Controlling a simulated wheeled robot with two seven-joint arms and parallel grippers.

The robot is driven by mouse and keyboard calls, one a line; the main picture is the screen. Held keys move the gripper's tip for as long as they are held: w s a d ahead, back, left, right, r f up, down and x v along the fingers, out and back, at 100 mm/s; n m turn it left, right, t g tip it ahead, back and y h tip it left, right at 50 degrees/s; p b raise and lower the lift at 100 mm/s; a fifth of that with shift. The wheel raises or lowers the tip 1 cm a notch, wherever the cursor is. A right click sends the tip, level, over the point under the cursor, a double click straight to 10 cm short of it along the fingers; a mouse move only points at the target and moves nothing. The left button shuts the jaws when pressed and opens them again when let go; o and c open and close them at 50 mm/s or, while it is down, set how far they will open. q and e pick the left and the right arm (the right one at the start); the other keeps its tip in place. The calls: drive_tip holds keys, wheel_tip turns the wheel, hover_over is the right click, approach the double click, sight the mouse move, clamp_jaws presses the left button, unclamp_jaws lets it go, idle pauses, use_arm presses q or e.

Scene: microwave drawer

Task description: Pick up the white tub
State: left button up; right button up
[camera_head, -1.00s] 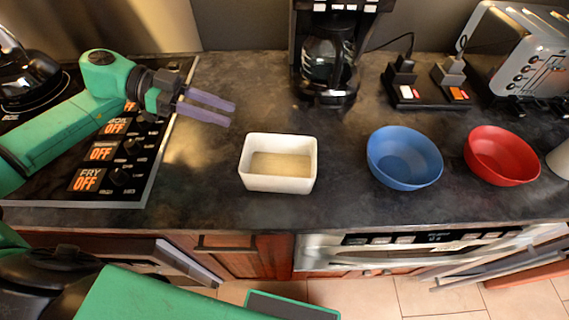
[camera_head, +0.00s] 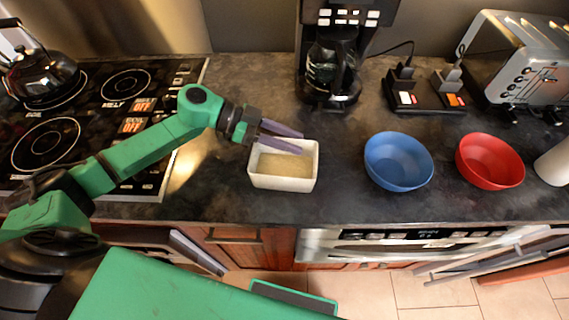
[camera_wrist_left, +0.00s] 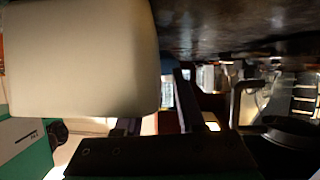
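The white tub (camera_head: 284,183) is an open rectangular container, upright on the dark counter, with a tan inside bottom. In the left wrist view its pale wall (camera_wrist_left: 80,60) fills the upper left. My left gripper (camera_head: 301,143) is at the tub's far rim, its two purple fingers apart and pointing right, with nothing seen held. In the head view the fingers overlap the rim and inside of the tub. In the wrist view the tub hides part of one finger; I cannot tell whether they touch. My right gripper is not in view.
A blue bowl (camera_head: 398,163) and a red bowl (camera_head: 490,162) stand right of the tub. A coffee maker (camera_head: 331,75) stands behind it. A stove (camera_head: 70,125) with a kettle (camera_head: 42,77) is at left, a toaster (camera_head: 525,62) at far right. The counter's front edge is close to the tub.

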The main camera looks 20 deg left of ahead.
use_arm(q)
clamp_jaws()
idle(1.3)
